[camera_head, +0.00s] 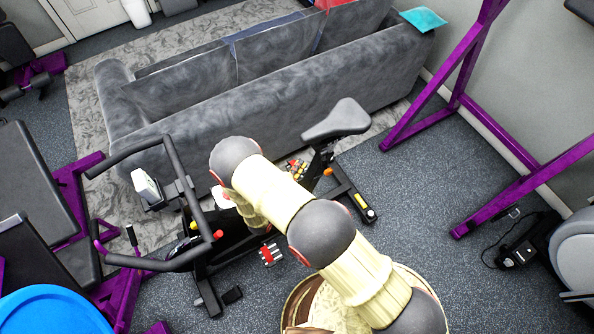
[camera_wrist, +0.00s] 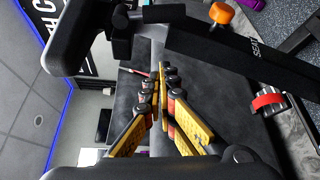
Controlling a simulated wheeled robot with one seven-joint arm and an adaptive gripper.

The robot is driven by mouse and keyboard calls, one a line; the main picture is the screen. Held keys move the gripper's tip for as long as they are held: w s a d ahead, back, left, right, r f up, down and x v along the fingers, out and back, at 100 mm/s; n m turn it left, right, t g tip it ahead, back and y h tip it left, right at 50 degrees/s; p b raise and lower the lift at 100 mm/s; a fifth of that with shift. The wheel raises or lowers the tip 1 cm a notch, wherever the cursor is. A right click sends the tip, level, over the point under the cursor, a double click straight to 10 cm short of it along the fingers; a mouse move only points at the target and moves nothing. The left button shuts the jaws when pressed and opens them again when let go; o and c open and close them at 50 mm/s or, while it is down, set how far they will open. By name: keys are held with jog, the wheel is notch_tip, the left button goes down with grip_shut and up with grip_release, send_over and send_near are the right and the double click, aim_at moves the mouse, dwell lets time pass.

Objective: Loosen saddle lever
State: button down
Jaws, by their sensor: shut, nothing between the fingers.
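The exercise bike's dark saddle (camera_head: 338,119) stands at the right end of the bike in the head view. It also shows large at the upper left of the wrist view (camera_wrist: 85,40). A dark seat bar marked "SEAT" (camera_wrist: 255,50) runs from it, with an orange knob (camera_wrist: 222,12) on it. The knob shows small below the saddle in the head view (camera_head: 328,172). My gripper (camera_wrist: 160,78) is shut and empty, its fingertips close to the seat bar; I cannot tell whether they touch. I cannot clearly make out a separate lever.
A grey sofa (camera_head: 240,100) stands behind the bike. The bike's handlebars (camera_head: 165,150) are at left. A purple rack (camera_head: 470,70) stands at right, with open floor (camera_head: 440,190) between it and the bike. A red-strapped part (camera_wrist: 268,98) shows right in the wrist view.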

aim_at(324, 163)
jog(key=d, duration=0.1)
jog(key=w+d, duration=0.1)
jog(key=d, duration=0.1)
jog(key=w+d, duration=0.1)
jog(key=d, duration=0.1)
jog(key=shift+w+d+r+b, duration=0.1)
jog(key=shift+w+d+b, duration=0.05)
jog(key=shift+b, duration=0.2)
